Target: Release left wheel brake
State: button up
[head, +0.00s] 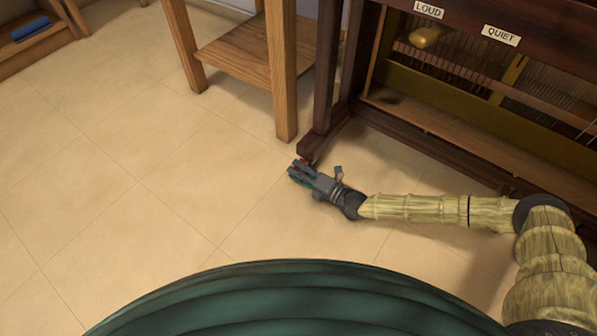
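The piano (430,148) stands at the upper right with its lower front open. At the foot of its left leg (325,133), low near the floor, a small red part (309,160) shows. I cannot make out whether it is the brake lever, and the wheel itself is hidden or too small to tell. My gripper (302,173) is low over the floor right in front of this foot, close to the red part. I cannot tell whether it touches it, or whether the fingers are open or shut.
A wooden side table (240,55) stands left of the piano, one leg close to my gripper. A shelf with a blue object (32,28) is at the far upper left. LOUD (429,10) and QUIET (500,36) labels mark the piano. The tiled floor (130,190) is clear at left.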

grip_shut()
jog(key=shift+r+p, duration=0.2)
jog(key=shift+p, duration=0.1)
jog(key=r+m+p, duration=0.1)
jog(key=m+p, duration=0.1)
jog(key=shift+m, duration=0.4)
jog(key=shift+w+d+r+m+p, duration=0.1)
jog(key=shift+r+m+p, duration=0.15)
jog(key=shift+m, duration=0.45)
jog(key=shift+s+a+r+m+p, duration=0.1)
jog(key=shift+r+m+p, duration=0.2)
jog(key=shift+m, duration=0.4)
jog(key=shift+w+d+r+m+p, duration=0.1)
jog(key=shift+m+p, duration=0.25)
jog(key=shift+m, duration=0.35)
grip_release()
